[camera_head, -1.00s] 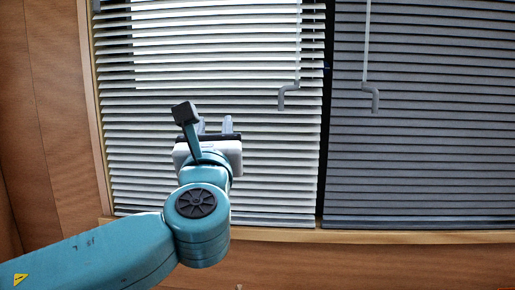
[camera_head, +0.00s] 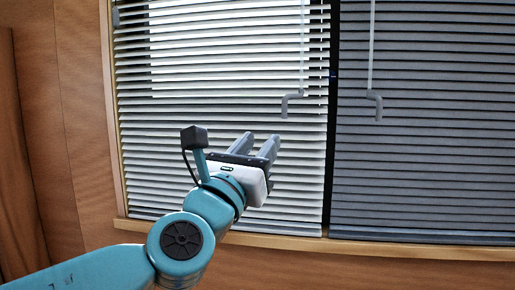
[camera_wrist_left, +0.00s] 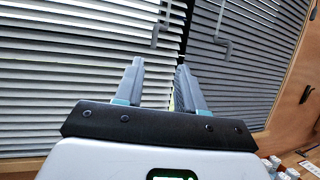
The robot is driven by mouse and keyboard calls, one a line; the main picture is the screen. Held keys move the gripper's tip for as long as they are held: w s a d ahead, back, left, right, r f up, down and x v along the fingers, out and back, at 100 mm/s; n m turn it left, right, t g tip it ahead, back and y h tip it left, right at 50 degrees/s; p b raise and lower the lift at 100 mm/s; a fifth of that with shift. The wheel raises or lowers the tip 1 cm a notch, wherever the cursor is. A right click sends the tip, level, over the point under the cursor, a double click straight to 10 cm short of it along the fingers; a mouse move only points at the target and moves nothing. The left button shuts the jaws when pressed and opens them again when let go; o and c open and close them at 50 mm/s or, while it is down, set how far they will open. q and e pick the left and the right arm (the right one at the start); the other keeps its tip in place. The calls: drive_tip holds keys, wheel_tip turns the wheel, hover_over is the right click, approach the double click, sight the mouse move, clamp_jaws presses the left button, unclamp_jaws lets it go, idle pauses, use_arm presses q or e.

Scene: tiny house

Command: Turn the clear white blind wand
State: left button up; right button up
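Two thin pale wands with grey crank-shaped ends hang in front of the blinds. The left wand (camera_head: 302,48) hangs before the white blind (camera_head: 220,105), and its crank is up and right of my left gripper (camera_head: 259,142). The right wand (camera_head: 372,45) hangs before the darker grey blind (camera_head: 430,140). Both show in the left wrist view, the left wand (camera_wrist_left: 155,36) and the right wand (camera_wrist_left: 222,30) beyond the fingertips. My left gripper is open and empty, fingers pointing up and right, apart from both wands. My right gripper is not in view.
A wooden sill (camera_head: 300,243) runs below the blinds, and a wooden wall (camera_head: 80,130) stands at the left. Several small blurred objects (camera_wrist_left: 280,167) lie at the lower right of the left wrist view. The space between gripper and wands looks clear.

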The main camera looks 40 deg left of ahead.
use_arm(q)
drive_tip(key=shift+f, duration=0.1)
idle(0.3)
